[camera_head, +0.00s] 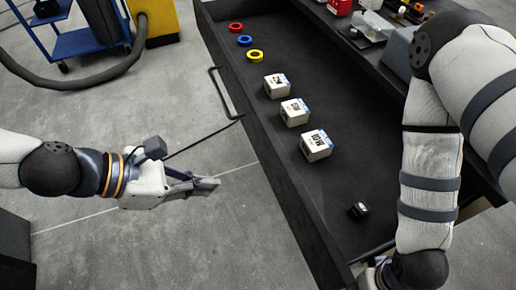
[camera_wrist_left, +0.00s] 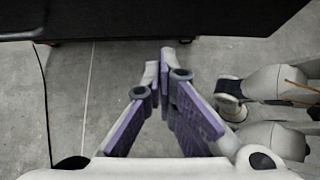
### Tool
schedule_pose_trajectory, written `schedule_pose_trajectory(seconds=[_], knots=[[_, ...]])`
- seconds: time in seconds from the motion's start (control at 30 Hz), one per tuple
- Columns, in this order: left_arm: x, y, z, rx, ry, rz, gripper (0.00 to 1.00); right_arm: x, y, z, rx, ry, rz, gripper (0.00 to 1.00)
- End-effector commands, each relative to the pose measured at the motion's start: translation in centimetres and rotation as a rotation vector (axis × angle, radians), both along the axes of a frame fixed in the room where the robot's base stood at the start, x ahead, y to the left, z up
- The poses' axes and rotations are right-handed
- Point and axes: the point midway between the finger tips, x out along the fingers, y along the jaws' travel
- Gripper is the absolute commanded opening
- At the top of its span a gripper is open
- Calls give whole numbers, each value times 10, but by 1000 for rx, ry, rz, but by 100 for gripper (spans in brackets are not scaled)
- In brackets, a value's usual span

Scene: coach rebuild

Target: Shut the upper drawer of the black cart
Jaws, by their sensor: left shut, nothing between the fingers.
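The upper drawer (camera_head: 283,170) of the black cart stands pulled out, with its long front facing left. Its bar handle (camera_head: 222,93) is on that front, towards the far end. My left gripper (camera_head: 214,185) is shut and empty, left of the drawer front and apart from it, nearer than the handle. In the left wrist view the finger tips (camera_wrist_left: 165,58) are together, and a dark panel (camera_wrist_left: 200,18), apparently the drawer, spans the top. My right arm crosses the cart's right side; its fingers are out of frame.
Inside the drawer are red (camera_head: 236,28), blue (camera_head: 245,40) and yellow (camera_head: 255,56) rings, three white boxes (camera_head: 295,112) and a small black object (camera_head: 358,211). A blue trolley (camera_head: 88,42) stands far left.

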Motion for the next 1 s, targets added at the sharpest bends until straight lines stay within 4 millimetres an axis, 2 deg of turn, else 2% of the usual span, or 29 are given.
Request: schedule_pose_trajectory(seconds=[0.17, 0.5, 0.73, 1.0], knots=[[2, -17, -22, -3, 20, -1, 0, -12, 0, -9, 0, 44, -1, 40], [19, -70, -72, 0, 14, -3, 0, -32, 0, -28, 0, 115, 0, 40], [32, -102, -67, 1, 1, -2, 0, -26, 0, -23, 0, 94, 0, 40], [34, -108, -67, 0, 4, 1, 0, -26, 0, -22, 0, 93, 0, 40]])
